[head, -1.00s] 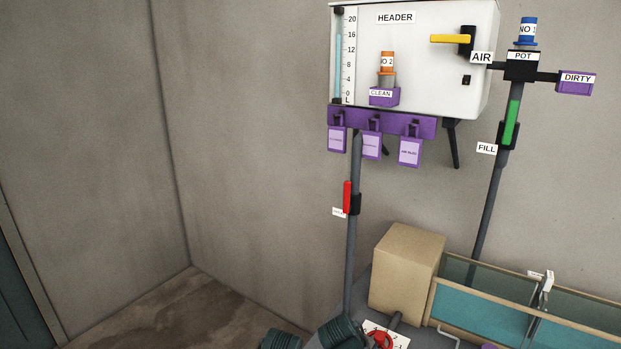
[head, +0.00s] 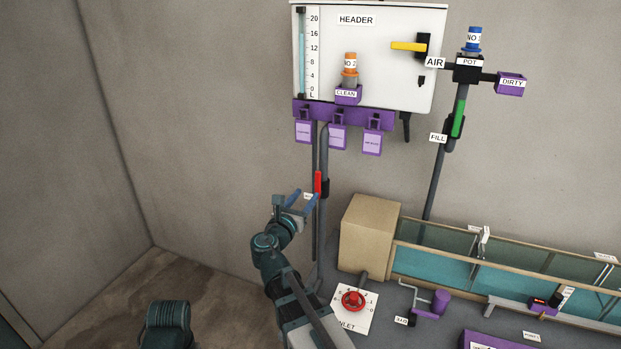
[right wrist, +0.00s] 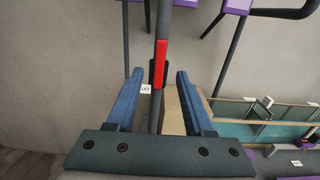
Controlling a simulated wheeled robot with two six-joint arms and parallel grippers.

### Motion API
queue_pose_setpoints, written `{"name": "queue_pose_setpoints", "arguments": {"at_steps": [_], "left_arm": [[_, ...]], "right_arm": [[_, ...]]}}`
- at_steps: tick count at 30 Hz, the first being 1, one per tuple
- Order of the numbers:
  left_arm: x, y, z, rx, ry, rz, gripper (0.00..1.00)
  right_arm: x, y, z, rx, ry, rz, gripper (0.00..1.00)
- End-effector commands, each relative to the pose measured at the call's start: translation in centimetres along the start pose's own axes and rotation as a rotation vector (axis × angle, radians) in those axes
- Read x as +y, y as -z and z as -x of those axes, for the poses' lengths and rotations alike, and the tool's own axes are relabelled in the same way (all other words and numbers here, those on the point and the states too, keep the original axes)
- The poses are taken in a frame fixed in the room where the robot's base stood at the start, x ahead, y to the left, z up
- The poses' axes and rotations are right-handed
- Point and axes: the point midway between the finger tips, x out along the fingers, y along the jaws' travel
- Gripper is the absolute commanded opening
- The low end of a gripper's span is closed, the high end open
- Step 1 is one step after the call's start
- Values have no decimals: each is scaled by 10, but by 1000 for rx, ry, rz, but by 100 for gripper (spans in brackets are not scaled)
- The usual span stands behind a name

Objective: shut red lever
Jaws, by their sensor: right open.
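The red lever (head: 318,182) stands upright along a grey pipe (head: 323,150) below the header box, beside a black valve body. In the right wrist view the red lever (right wrist: 160,63) lies between the two blue fingers, slightly beyond their tips. My right gripper (head: 302,199) is open and empty, just left of and below the lever in the head view. In the right wrist view my right gripper (right wrist: 158,76) has a finger on each side of the pipe, with gaps on both sides. A small label beside the lever is partly hidden. My left gripper is out of view.
The header box (head: 385,75) hangs above, with purple tags (head: 337,137) below it. A tan block (head: 366,235) and a long water channel (head: 430,262) stand to the right. A red knob (head: 353,299) sits below the block. Bare wall lies left of the pipe.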

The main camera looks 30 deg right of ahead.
Motion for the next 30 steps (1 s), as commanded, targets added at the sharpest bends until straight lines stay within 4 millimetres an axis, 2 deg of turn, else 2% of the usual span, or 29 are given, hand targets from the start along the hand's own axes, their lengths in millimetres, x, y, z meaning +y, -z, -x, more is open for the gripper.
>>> {"name": "queue_pose_setpoints", "arguments": {"at_steps": [20,23,30], "left_arm": [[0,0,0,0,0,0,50],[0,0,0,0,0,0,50],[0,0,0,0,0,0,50]], "right_arm": [[0,1,-84,2,4,-4,52],[0,1,-80,2,2,-4,52],[0,1,-88,2,2,-5,52]]}}
